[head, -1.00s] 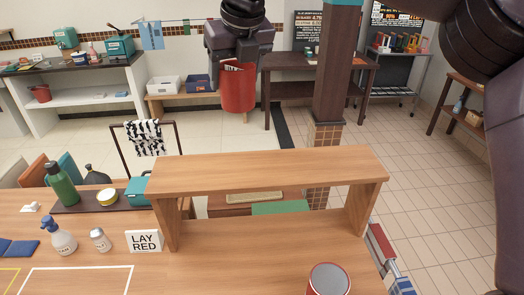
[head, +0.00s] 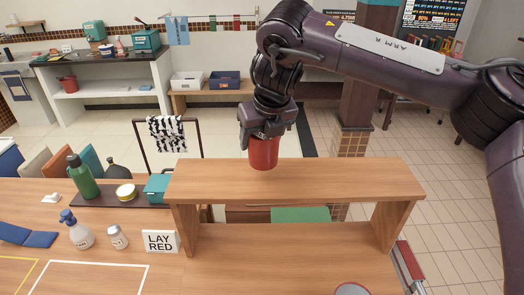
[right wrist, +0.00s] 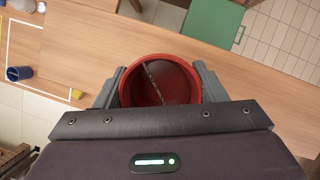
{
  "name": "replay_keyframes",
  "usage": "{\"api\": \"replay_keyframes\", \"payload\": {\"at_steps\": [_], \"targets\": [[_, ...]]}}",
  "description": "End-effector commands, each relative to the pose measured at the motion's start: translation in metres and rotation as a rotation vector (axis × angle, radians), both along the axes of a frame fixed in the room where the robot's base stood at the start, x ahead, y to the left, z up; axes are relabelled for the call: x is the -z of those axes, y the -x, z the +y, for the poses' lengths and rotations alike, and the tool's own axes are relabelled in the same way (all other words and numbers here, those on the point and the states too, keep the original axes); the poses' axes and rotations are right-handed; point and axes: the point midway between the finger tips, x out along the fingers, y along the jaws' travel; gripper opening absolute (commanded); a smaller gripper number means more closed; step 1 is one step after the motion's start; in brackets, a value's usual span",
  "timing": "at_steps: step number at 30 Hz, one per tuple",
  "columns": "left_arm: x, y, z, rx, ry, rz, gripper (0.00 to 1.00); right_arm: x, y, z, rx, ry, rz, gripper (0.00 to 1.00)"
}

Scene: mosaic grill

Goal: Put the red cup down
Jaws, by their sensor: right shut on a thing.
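My right gripper (head: 265,134) is shut on the red cup (head: 263,154), which hangs upright below it, in front of or above the back of the wooden shelf's top (head: 300,180). In the right wrist view the red cup (right wrist: 160,62) is seen from above, between the two fingers (right wrist: 160,85); its inside looks dark and mostly empty. The wooden top lies beneath it there. I cannot tell whether the cup's base touches the wood. Another rounded rim (head: 352,289) shows at the bottom edge of the head view. My left gripper is not in view.
A "LAY RED" sign (head: 161,242) stands left of the shelf. White tape (head: 95,264) outlines an area there. The shelf top is bare.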

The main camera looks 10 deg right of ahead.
Motion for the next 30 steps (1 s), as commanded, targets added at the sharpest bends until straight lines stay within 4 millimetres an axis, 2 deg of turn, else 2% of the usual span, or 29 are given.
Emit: {"api": "replay_keyframes", "payload": {"at_steps": [1, 4, 10, 14, 22, 23, 27, 30], "targets": [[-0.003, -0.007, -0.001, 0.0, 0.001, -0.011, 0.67, 0.002, 0.0, 0.0, 0.0, 0.0, 0.0, 0.37], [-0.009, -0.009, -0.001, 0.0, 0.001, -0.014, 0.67, 0.015, 0.001, -0.001, -0.001, 0.0, 0.003, 0.37], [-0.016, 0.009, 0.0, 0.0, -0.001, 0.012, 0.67, 0.041, 0.001, 0.0, -0.001, 0.0, 0.001, 0.37], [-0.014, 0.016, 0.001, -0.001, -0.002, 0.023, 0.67, 0.045, 0.0, 0.0, 0.0, -0.001, -0.001, 0.37], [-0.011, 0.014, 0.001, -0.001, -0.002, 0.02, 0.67, 0.049, 0.0, 0.0, 0.0, -0.001, 0.0, 0.37], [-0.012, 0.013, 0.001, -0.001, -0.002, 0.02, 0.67, 0.048, 0.0, 0.0, 0.0, -0.001, 0.0, 0.68], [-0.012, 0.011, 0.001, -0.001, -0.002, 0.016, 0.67, 0.047, 0.0, 0.0, 0.0, -0.001, 0.0, 0.86], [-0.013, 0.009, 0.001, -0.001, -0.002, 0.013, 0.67, 0.047, 0.0, 0.0, 0.0, -0.001, 0.0, 0.86]]}}
